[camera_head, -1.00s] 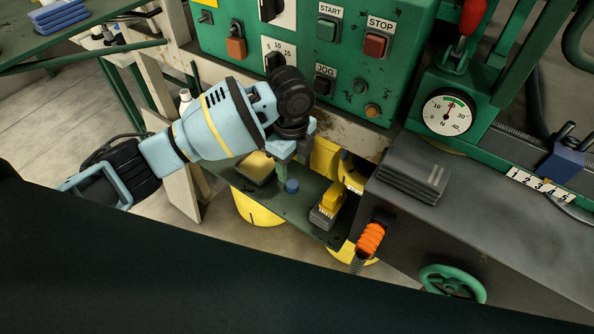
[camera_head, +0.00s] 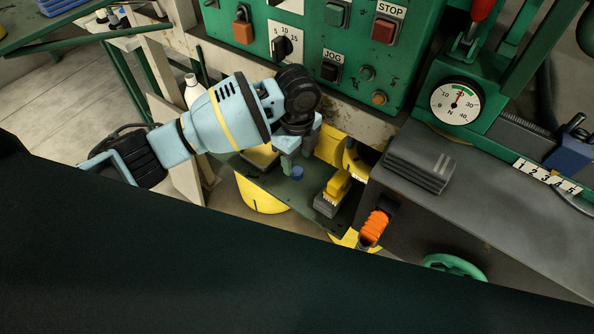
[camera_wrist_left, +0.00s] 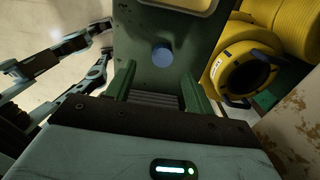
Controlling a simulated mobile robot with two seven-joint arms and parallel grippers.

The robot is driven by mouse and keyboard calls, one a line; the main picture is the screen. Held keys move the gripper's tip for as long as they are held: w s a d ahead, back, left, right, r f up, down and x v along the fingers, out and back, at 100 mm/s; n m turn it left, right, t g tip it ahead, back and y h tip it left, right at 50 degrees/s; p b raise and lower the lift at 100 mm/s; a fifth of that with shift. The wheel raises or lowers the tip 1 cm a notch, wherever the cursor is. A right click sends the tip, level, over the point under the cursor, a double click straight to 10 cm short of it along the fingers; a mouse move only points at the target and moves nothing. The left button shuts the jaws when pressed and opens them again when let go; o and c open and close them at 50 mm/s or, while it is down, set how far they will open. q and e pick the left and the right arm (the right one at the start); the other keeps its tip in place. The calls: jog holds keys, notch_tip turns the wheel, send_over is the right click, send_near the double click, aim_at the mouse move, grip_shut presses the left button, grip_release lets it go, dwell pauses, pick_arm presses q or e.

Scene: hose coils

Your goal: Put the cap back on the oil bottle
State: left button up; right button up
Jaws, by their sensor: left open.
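A small round blue cap (camera_head: 297,173) lies on the green shelf (camera_head: 292,193) below the control panel. It also shows in the left wrist view (camera_wrist_left: 162,54), past the fingertips. My left gripper (camera_head: 289,164) points down beside the cap, close to it. Its two green fingers are apart with nothing between them in the left wrist view (camera_wrist_left: 160,86). A white bottle (camera_head: 193,92), perhaps the oil bottle, stands behind my left arm; its lower part is hidden and I cannot make out its mouth. My right gripper is not recognisable in either view.
On the shelf are a yellow block (camera_head: 262,157) and a yellow-handled brush (camera_head: 334,193). Yellow hose coils (camera_wrist_left: 245,70) hang close by. The green control panel (camera_head: 322,38) rises behind. A grey bench (camera_head: 480,205) with dark folded pads (camera_head: 419,170) is at right.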

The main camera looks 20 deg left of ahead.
aim_at(297, 171)
pick_arm(q)
jog(key=f, duration=0.5)
jog(key=shift+w, duration=0.2)
jog(key=shift+a, duration=0.1)
jog(key=shift+c, duration=0.2)
jog(key=c, duration=1)
